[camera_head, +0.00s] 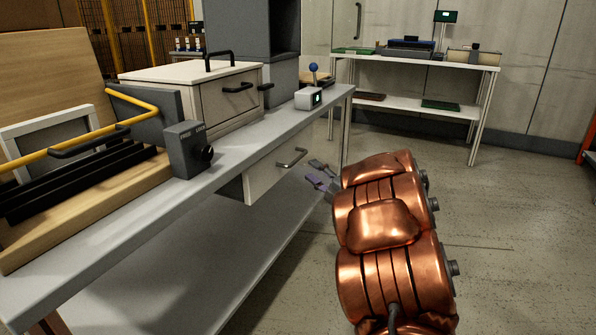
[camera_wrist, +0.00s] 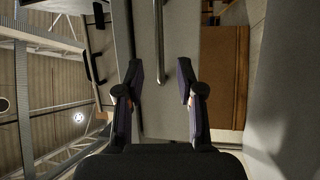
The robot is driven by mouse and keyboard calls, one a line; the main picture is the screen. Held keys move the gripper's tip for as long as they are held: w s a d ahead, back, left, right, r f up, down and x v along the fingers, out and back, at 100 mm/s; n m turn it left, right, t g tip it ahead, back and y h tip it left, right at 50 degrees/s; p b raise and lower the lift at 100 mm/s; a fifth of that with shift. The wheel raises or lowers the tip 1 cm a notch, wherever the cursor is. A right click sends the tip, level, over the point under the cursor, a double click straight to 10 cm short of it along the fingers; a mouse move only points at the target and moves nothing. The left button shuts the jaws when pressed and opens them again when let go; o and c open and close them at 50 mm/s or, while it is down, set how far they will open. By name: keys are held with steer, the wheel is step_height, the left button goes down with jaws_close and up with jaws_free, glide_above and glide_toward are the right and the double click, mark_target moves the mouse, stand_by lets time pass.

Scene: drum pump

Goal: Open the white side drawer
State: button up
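The white side drawer (camera_head: 265,178) is under the top of the grey workbench, its front facing my arm. A grey metal bar handle (camera_head: 291,158) is on its front. My gripper (camera_head: 316,173) is open, just right of the handle, with its two fingers apart. In the wrist view, the drawer front (camera_wrist: 182,35) fills the middle. The handle (camera_wrist: 162,45) runs upright in line with the gap between the open fingertips (camera_wrist: 161,82). I cannot tell how deep the handle is between them. The drawer looks shut.
A white table (camera_head: 420,60) stands behind. The floor (camera_head: 510,220) to the right is clear.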

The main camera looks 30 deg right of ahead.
mark_target(298, 158)
steer(key=shift+b+x, duration=1.15)
steer(key=shift+x, duration=2.7)
jaws_close()
steer(key=shift+d, duration=0.1)
